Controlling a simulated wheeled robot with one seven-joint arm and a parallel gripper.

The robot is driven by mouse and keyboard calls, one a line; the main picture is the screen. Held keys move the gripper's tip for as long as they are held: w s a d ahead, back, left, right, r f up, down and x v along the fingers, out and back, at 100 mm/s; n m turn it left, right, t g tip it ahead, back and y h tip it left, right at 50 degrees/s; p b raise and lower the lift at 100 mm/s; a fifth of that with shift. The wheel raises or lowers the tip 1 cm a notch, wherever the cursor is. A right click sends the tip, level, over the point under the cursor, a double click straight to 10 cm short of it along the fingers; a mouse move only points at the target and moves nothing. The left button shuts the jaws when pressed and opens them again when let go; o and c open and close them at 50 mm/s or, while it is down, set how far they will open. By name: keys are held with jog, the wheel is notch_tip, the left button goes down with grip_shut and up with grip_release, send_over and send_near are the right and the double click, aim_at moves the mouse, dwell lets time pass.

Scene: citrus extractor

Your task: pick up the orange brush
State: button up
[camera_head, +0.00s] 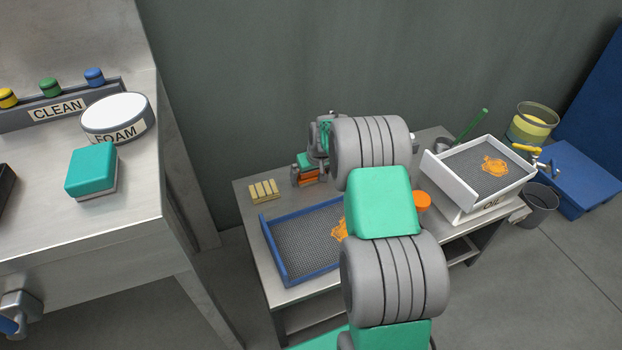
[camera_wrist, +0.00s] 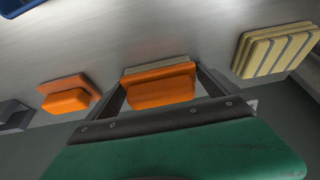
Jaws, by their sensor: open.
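An orange block-shaped brush (camera_wrist: 160,88) with a pale layer along its far edge lies on the metal table, between the fingers of my gripper (camera_wrist: 163,76) in the wrist view. The fingers are open, one on each side of it; I cannot tell whether they touch it. A second orange block (camera_wrist: 67,100) with a darker orange-brown layer lies to its left, outside the fingers. In the head view my gripper (camera_head: 305,171) is low over the table's back left part, with orange (camera_head: 309,181) showing at it. My gripper and arm partly hide the blocks there.
A yellow ridged block (camera_head: 265,190) lies left of my gripper; the wrist view shows it on the right (camera_wrist: 272,50). A blue-rimmed mesh tray (camera_head: 277,253) is in front. A white tray (camera_head: 441,175) stands farther right. A steel counter (camera_head: 120,217) is at left.

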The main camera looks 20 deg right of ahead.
jog(key=shift+r, duration=0.1)
jog(key=shift+c, duration=0.6)
jog(key=c, duration=1)
jog(key=shift+r, duration=0.5)
notch_tip(320, 180, up, 3)
jog(key=shift+d+r+p, duration=0.1)
jog(key=shift+d+p, duration=0.05)
jog(key=shift+p, duration=0.6)
jog(key=s+d+r+p, duration=0.4)
jog(key=s+d+r, duration=0.4)
jog(key=d, duration=0.3)
jog(key=shift+s+r, duration=0.25)
jog(key=shift+r, duration=0.15)
